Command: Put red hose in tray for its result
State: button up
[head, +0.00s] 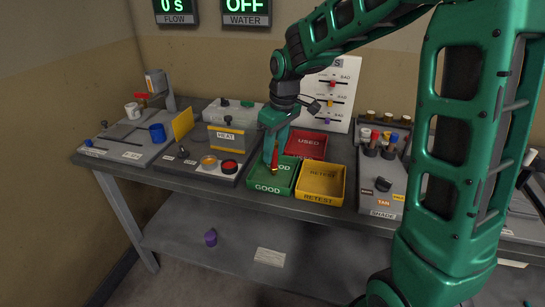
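My gripper (274,155) points down over the green GOOD tray (261,188). A small red piece, which looks like the red hose (274,160), shows between its fingers, with an orange-brown lower end. The fingers hide part of it. I cannot tell whether its lower end touches the tray floor. The yellow RETEST tray (318,198) is just right of the green tray and looks empty. The red USED tray (306,156) is behind them and shows nothing inside.
A HEAT unit (226,139) with a red button stands left of the trays. A SHADE box (384,201) with several capped vials stands at right. A white board (333,110) with coloured markers stands behind. A purple piece (210,237) lies on the lower shelf.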

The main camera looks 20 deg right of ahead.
notch_tip(320, 180, up, 9)
jog(key=s, duration=0.1)
jog(key=shift+s+d, duration=0.15)
jog(key=shift+d, duration=0.2)
jog(key=s+d+f+m, duration=0.2)
jog(key=s+d+m, duration=0.2)
jog(key=s, duration=0.6)
jog(key=s+d+f+m+g, duration=0.1)
jog(key=s+d+m, duration=0.3)
jog(key=s, duration=0.7)
jog(key=s+d+f+m, duration=0.4)
jog(key=s+d, duration=0.4)
jog(key=s, duration=0.2)
jog(key=shift+s+m+g+h, duration=0.2)
jog(key=shift+m+g+h, duration=0.2)
